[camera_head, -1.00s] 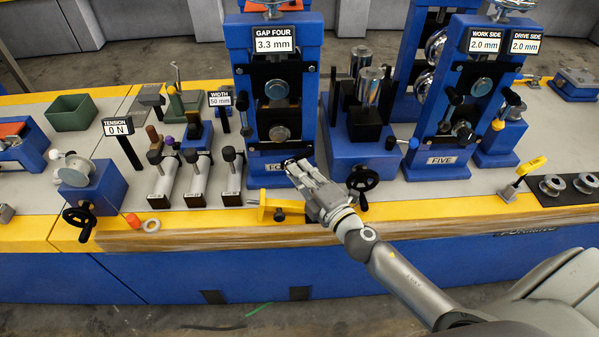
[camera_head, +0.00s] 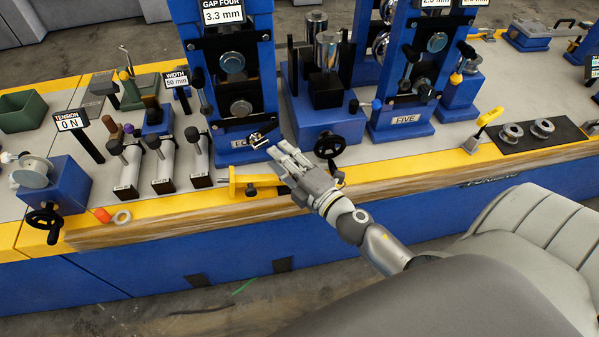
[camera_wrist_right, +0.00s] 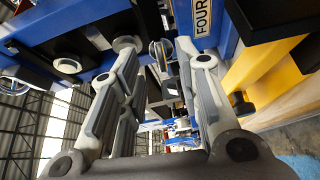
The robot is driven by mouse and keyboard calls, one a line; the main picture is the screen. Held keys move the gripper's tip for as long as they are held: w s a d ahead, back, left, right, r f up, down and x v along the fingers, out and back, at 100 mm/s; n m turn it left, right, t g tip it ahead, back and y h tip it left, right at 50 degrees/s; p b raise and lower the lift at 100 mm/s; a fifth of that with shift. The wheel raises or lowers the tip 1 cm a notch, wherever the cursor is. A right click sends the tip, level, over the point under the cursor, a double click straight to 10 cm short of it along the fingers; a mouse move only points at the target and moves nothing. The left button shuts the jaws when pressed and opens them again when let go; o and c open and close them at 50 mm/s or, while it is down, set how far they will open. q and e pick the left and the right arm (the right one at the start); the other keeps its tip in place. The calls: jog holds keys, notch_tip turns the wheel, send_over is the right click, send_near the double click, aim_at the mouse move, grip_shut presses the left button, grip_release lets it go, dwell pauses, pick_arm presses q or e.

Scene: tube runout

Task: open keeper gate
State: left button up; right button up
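No part carries a keeper gate label that I can read. A small bright metal lever (camera_head: 260,141) sits at the foot of the blue stand four (camera_head: 203,75), by its partly covered nameplate. A yellow bracket (camera_head: 250,181) with a dark knob is on the front edge below it. My right gripper (camera_head: 279,153) is just right of the lever, above and right of the bracket, fingers pointing to the stand. In the right wrist view its fingers (camera_wrist_right: 160,55) are spread with a gap between them; I see nothing held. Contact with the lever cannot be told. My left gripper is out of view.
A black handwheel (camera_head: 329,146) stands close right of my right gripper. Several black-handled levers (camera_head: 200,150) are left of the stand. Stand five (camera_head: 402,118) is farther right. The wooden front edge (camera_head: 170,226) runs below the hand.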

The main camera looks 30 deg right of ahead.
jog(key=s+d, duration=0.1)
jog(key=s, duration=0.5)
jog(key=shift+s, duration=0.25)
jog(key=shift+c, duration=0.5)
